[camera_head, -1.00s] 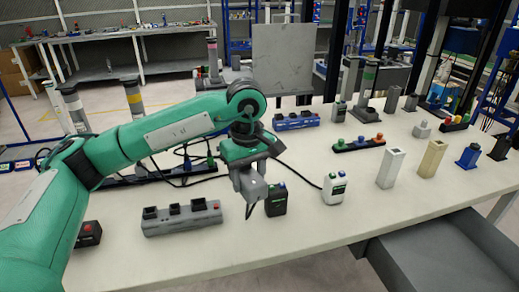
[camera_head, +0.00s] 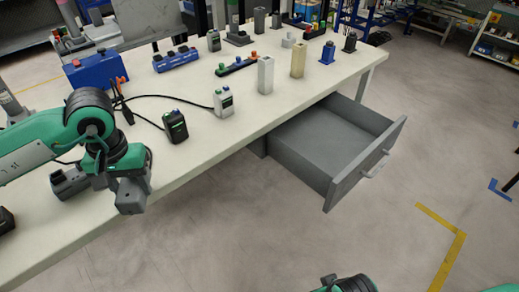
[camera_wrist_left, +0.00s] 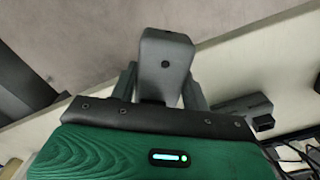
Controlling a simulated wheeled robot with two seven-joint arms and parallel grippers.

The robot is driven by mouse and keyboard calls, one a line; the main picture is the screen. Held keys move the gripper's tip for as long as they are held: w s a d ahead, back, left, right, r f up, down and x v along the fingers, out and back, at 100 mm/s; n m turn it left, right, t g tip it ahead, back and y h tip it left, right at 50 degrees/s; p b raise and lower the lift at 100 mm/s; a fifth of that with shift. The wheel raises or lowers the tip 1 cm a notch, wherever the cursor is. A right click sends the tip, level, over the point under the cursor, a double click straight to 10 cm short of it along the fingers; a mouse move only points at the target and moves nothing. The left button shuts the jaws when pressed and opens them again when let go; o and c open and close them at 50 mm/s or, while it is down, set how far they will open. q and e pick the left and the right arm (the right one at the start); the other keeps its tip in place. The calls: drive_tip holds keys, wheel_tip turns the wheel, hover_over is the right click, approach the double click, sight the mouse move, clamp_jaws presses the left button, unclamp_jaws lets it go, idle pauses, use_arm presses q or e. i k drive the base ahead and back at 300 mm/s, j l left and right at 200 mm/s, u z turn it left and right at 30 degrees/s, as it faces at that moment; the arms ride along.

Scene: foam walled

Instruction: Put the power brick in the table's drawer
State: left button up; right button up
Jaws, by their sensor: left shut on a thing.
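My left gripper (camera_head: 128,178) is shut on a grey block, which I take to be the power brick (camera_head: 132,199). It is held over the table's front edge in the head view. In the left wrist view the brick (camera_wrist_left: 165,62) is a plain grey box with a small dark hole, between the two fingers of the gripper (camera_wrist_left: 160,90). The table's drawer (camera_head: 320,142) is grey, pulled out and empty, to the right of my left gripper. A dark part at the left of the wrist view may be the drawer. My right gripper is not in view.
The white table (camera_head: 200,140) carries a black charger (camera_head: 175,127), a white device (camera_head: 223,102), a beige block (camera_head: 298,60) and a blue box (camera_head: 95,72) with cables. The floor before the drawer is clear.

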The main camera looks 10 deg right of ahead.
sight(336, 137)
drive_tip(key=k+z, duration=0.15)
drive_tip(key=z, duration=0.3)
drive_tip(key=k+z, duration=0.15)
drive_tip(key=z, duration=0.3)
drive_tip(key=i+z, duration=0.8)
drive_tip(key=i+j, duration=0.15)
drive_tip(key=i, duration=0.1)
